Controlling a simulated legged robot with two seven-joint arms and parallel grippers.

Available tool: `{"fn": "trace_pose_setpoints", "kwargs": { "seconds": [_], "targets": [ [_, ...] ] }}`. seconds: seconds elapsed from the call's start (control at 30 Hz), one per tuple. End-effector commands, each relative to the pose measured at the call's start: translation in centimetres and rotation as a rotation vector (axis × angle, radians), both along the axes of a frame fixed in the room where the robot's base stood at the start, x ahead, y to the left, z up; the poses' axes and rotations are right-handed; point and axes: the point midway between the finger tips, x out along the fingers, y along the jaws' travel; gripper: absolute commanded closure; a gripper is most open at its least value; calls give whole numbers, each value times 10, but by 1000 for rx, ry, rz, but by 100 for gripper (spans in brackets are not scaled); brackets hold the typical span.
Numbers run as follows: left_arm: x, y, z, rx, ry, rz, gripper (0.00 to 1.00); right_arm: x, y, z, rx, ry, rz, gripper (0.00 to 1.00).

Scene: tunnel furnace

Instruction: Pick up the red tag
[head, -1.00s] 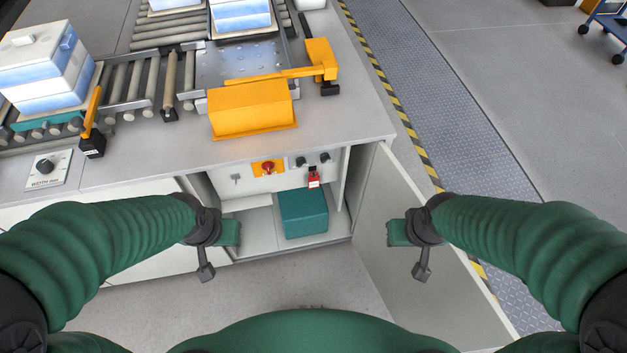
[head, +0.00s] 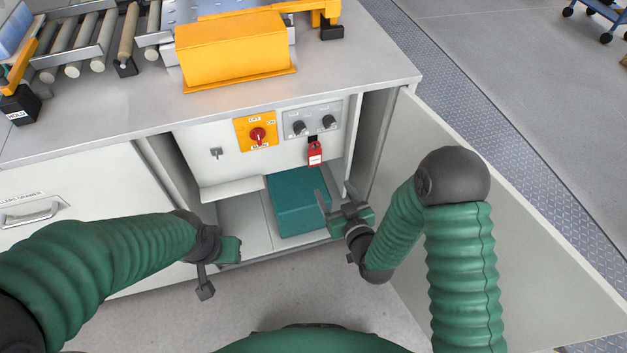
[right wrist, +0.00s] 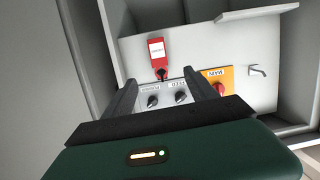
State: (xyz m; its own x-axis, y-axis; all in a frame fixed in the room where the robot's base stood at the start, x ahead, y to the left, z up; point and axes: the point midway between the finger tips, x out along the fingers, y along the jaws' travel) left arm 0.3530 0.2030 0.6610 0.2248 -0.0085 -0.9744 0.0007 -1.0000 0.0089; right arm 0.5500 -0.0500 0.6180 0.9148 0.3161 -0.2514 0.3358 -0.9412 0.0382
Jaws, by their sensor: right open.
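The red tag (head: 315,154) with a white label hangs below the knobs on the control panel inside the open cabinet. In the right wrist view, which looks upside down, the tag (right wrist: 158,50) shows beyond and between my fingers. My right gripper (head: 335,194) is open and empty at the cabinet opening, below and slightly right of the tag, apart from it. Its two dark fingers also show in the right wrist view (right wrist: 160,90). My left gripper (head: 230,249) is low at the left of the opening, away from the tag; its jaws are not clear.
The panel has a red rotary switch (head: 257,136) on a yellow plate and two dark knobs (head: 329,122). A teal box (head: 297,203) stands on the cabinet floor. The open door (head: 480,190) stands right of my right gripper. The worktop (head: 120,120) overhangs the cabinet.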

Motion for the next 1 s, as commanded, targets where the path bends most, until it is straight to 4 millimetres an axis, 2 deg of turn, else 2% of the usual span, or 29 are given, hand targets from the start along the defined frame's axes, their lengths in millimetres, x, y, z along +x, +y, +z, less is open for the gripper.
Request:
{"fn": "trace_pose_setpoints", "kwargs": {
  "seconds": [0.03, 0.1, 0.27, 0.37, 0.63, 0.83, 1.0],
  "targets": [
    [0, 0, -38, 0, -1, 0, 64, -4, 5, -42, 33, -58, -1, 34],
    [0, -1, -51, 0, -1, -1, 64, -8, 9, -50, 74, -143, -8, 34],
    [0, -1, -57, 0, -2, -1, 64, -9, 11, -48, 113, -228, -23, 34],
    [0, -1, -61, 0, -2, -1, 64, 9, 18, -44, 112, -236, -23, 34],
    [0, -1, -82, 0, -1, -1, 64, 75, 40, -47, 111, -231, -23, 34],
    [0, -1, -90, 0, -1, -1, 64, 100, 47, -46, 110, -228, -23, 34],
    [0, -1, -112, 0, -1, -1, 64, 129, 48, -52, 110, -230, -24, 34]
  ]
}}
